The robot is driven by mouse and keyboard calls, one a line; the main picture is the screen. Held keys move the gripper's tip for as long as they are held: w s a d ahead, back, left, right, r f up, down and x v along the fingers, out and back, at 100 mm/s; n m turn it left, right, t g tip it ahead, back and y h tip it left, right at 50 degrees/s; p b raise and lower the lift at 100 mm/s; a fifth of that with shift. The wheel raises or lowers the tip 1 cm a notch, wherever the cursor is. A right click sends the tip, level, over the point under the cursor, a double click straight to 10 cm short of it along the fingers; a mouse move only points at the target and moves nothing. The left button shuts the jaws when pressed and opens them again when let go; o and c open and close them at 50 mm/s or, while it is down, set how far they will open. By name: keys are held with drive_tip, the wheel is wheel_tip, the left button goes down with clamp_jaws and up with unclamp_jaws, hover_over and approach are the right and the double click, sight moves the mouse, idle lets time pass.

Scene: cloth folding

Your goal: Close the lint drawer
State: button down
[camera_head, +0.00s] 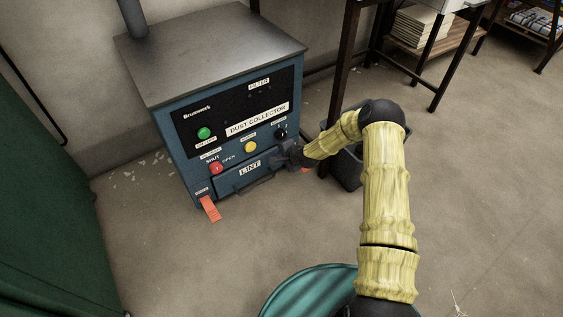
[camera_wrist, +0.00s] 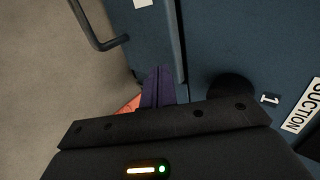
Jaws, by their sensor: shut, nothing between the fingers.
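The lint drawer (camera_head: 232,182) is the low blue front with a LINT label and a dark bar handle (camera_head: 254,188) on the dust collector (camera_head: 180,130). In the wrist view the drawer front (camera_wrist: 150,35) shows with its handle (camera_wrist: 97,42), and a dark seam runs along its edge. How far the drawer stands out is hard to tell. My gripper (camera_head: 281,159) is at the drawer's right end. In the wrist view its purple fingers (camera_wrist: 157,86) are together and empty, close to the seam; contact cannot be told.
The front panel carries a green button (camera_head: 204,133), a red one (camera_head: 216,168) beside SHUT and OPEN labels, and a yellow one (camera_head: 250,147). A black knob (camera_wrist: 231,88) is near my fingers. Orange tags (camera_head: 210,208) hang low. A dark bin (camera_head: 348,165) stands to the right.

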drive_tip(key=shift+w+a, duration=0.35)
drive_tip(key=shift+w, duration=0.45)
drive_tip(key=shift+w+a+r, duration=0.2)
drive_tip(key=shift+w+a, duration=0.05)
drive_tip(key=shift+w, duration=0.2)
drive_tip(key=shift+s+d+p, duration=0.2)
drive_tip(key=shift+d+p, duration=0.1)
drive_tip(key=shift+d, duration=0.05)
drive_tip(key=s+f+p+v, duration=0.2)
drive_tip(key=p+v, duration=0.5)
drive_tip(key=v, duration=0.5)
drive_tip(key=shift+s+d, duration=0.25)
drive_tip(key=shift+d, duration=0.25)
drive_tip(key=shift+w+r, duration=0.1)
